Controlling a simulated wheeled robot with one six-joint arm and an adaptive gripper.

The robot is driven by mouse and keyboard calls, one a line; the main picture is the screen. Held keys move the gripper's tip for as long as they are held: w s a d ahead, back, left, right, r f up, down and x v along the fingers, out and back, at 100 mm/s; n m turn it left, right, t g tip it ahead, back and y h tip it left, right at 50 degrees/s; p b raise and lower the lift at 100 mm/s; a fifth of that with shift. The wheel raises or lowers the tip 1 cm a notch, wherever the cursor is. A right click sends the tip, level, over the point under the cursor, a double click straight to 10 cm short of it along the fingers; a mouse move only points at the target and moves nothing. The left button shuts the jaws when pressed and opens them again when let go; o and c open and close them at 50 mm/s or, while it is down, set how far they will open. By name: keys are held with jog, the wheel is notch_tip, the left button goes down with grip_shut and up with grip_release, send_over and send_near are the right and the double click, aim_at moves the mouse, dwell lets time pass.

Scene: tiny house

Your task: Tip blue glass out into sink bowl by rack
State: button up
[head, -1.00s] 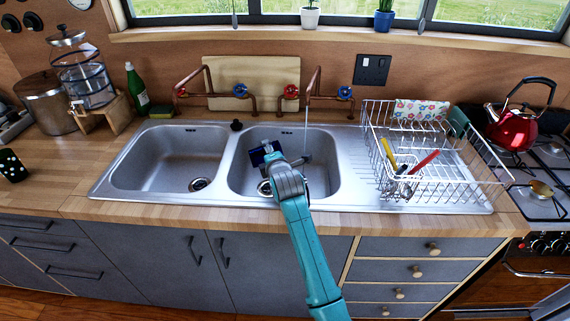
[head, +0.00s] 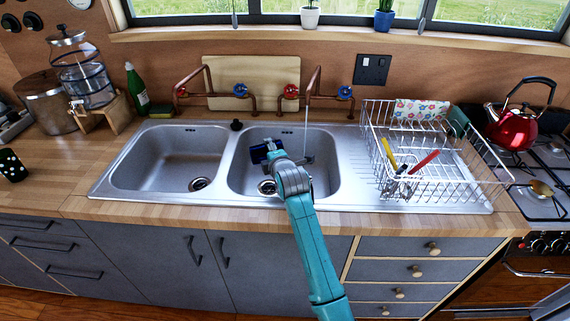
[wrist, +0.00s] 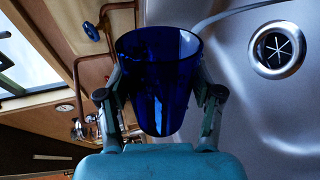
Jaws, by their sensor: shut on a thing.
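The blue glass (head: 259,153) is in my gripper (head: 274,153), over the sink bowl by the rack (head: 326,184). In the wrist view my gripper (wrist: 160,100) has one finger on each side of the blue glass (wrist: 158,88) and is shut on it. The glass looks tipped well over onto its side, its mouth towards the left of the head view. I cannot make out any liquid in it or leaving it.
The wire dish rack (head: 440,180) stands right of this bowl, with utensils and a patterned cloth. The second bowl (head: 165,165) is at left. Copper taps (head: 312,92) rise behind, and a thin pale line like water (head: 306,128) drops beside my gripper.

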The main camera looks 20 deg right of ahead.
jog(key=shift+d+r, duration=0.1)
jog(key=shift+d+r+m, duration=0.15)
jog(key=shift+m, duration=0.25)
jog(key=shift+a+f+n, duration=0.3)
jog(key=shift+a+n, duration=0.1)
jog(key=shift+n, duration=0.1)
jog(key=shift+a+f+n+h, duration=0.45)
jog(key=shift+n+h, duration=0.25)
jog(key=shift+n, duration=0.2)
